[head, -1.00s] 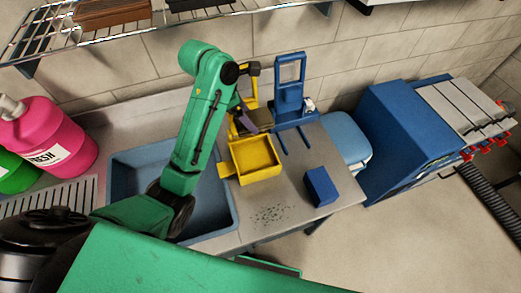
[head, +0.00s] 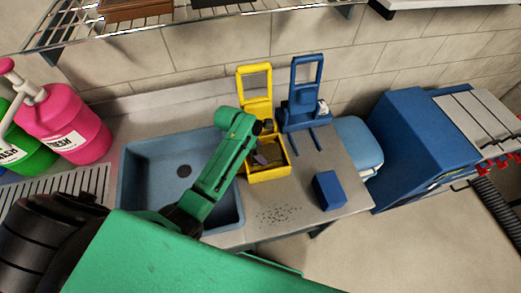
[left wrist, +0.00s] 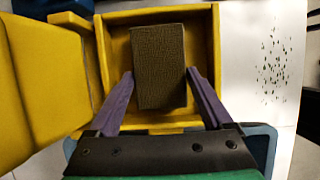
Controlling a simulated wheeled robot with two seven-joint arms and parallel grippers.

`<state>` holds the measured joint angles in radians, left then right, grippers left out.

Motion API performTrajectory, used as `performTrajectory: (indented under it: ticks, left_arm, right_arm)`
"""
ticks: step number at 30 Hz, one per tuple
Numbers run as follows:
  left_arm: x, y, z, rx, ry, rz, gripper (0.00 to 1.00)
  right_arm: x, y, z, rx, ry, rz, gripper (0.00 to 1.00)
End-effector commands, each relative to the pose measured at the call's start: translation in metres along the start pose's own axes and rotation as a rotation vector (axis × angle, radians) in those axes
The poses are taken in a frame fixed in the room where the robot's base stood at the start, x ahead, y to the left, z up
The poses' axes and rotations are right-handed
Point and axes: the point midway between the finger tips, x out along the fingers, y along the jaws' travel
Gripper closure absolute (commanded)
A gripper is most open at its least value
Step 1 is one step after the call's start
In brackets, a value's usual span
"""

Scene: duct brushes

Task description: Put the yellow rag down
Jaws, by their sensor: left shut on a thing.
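The rag (left wrist: 158,65) is a folded, textured block that looks dark olive-brown here. It lies between the two purple fingers of my left gripper (left wrist: 160,85), which is shut on it. In the left wrist view it is inside the outline of a yellow tray (left wrist: 217,45); whether it touches the tray floor I cannot tell. In the head view my left gripper (head: 262,157) reaches into the yellow tray (head: 268,174) from the left, and the rag (head: 273,151) shows only in part. My right gripper is not in view.
A yellow frame (head: 255,84) and a blue frame (head: 303,94) stand behind the tray. A blue block (head: 328,190) and dark specks (head: 278,214) are on the counter to the front. A blue sink (head: 140,190) lies left. Pink bottle (head: 65,125) stands at far left.

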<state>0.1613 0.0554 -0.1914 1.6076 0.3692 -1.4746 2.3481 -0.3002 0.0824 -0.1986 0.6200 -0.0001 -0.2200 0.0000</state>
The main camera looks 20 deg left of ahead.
Motion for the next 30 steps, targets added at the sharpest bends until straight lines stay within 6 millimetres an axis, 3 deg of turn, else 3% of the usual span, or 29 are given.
performTrajectory:
  ticks: [5,6,7,14,19,30]
  left_arm:
    - [0.001,0.0,0.0,-0.001,-0.001,0.0,0.61]
    - [0.002,0.0,0.0,-0.001,-0.001,0.0,0.08]
    - [0.002,0.0,0.0,-0.001,-0.001,0.0,0.0]
    - [0.001,0.0,0.0,0.0,0.0,0.0,0.0]
    - [-0.01,0.0,0.001,0.0,-0.003,0.001,0.0]
    - [-0.095,0.001,0.001,0.0,-0.004,0.004,0.0]
  right_arm:
    - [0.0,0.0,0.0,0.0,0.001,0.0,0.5]
    - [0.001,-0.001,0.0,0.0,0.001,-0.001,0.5]
    - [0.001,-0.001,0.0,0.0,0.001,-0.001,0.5]
    - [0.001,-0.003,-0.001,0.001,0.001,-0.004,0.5]
    - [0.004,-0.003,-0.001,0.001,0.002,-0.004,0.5]
    - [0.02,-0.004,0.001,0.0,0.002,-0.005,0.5]
